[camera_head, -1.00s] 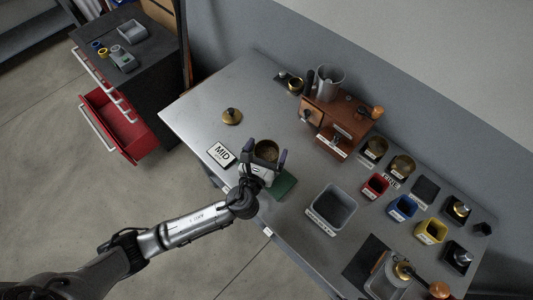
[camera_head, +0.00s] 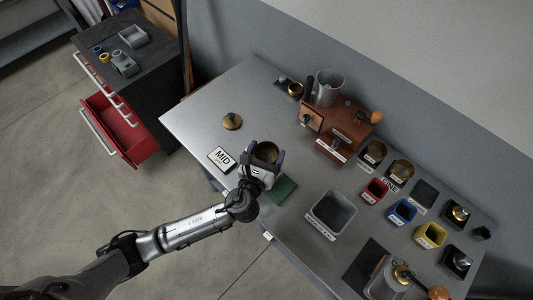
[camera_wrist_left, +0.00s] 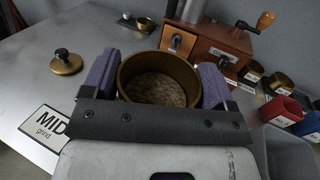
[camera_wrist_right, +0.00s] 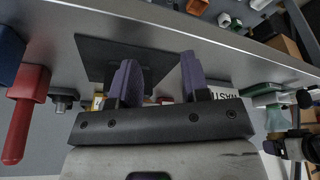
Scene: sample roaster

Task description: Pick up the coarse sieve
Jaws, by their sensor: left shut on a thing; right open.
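My left gripper (camera_head: 265,156) is shut on a round brass vessel (camera_head: 267,151), open at the top, with a brown speckled inside; it also shows in the left wrist view (camera_wrist_left: 160,88). I cannot tell whether this is the coarse sieve. It is over or next to a green pad (camera_head: 284,188). Two similar round brass pieces stand at the right, one at the back (camera_head: 375,151) and one behind a "FINE" label (camera_head: 400,170). The back one's label is too small to read. My right gripper (camera_wrist_right: 158,78) is open and empty, below the table edge in its wrist view.
A brass lid with a knob (camera_head: 232,121) and a "MID" sign (camera_head: 221,158) lie at the left. A wooden grinder box (camera_head: 335,128) stands behind. A grey bin (camera_head: 332,212) and red (camera_head: 375,190), blue (camera_head: 402,210) and yellow (camera_head: 430,234) cups stand at the right.

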